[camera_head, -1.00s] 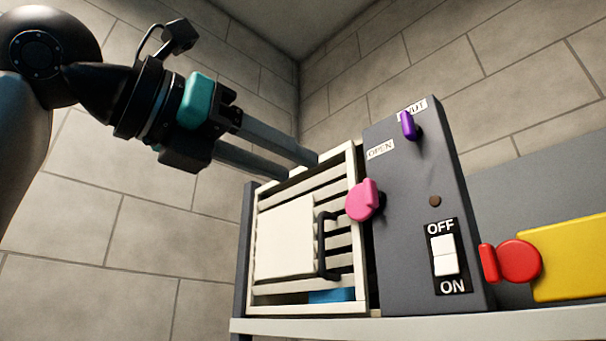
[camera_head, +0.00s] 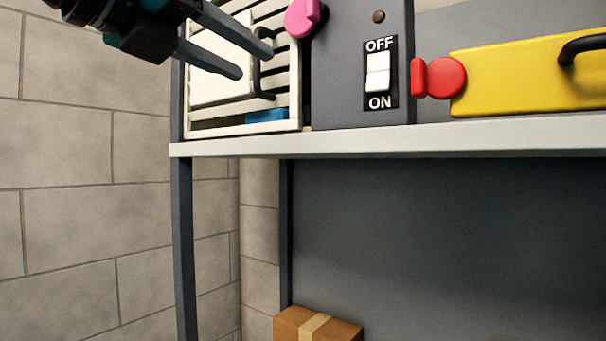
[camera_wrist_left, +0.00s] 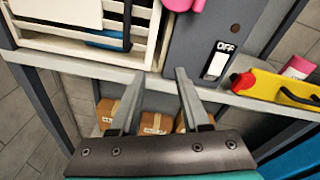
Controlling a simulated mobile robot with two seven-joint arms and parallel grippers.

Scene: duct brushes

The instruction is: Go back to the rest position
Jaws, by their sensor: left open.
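My left gripper (camera_head: 256,62) comes in at the upper left of the head view, in front of the slatted duct unit. Its two fingers are apart with nothing between them. In the left wrist view the open fingers (camera_wrist_left: 158,88) point at the shelf edge, and no object is between their tips. The white slatted grille (camera_head: 240,128) has a white panel and a black handle (camera_head: 262,95), partly hidden by the fingers. A blue piece (camera_head: 266,115) shows behind the lower slats. My right gripper is not in view.
A grey control box (camera_head: 335,80) carries a pink knob (camera_head: 302,18) and a white OFF/ON switch (camera_head: 378,72). A red knob (camera_head: 445,77) and yellow box (camera_head: 525,75) stand to its right on the shelf (camera_head: 400,140). A cardboard box (camera_head: 300,325) sits below.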

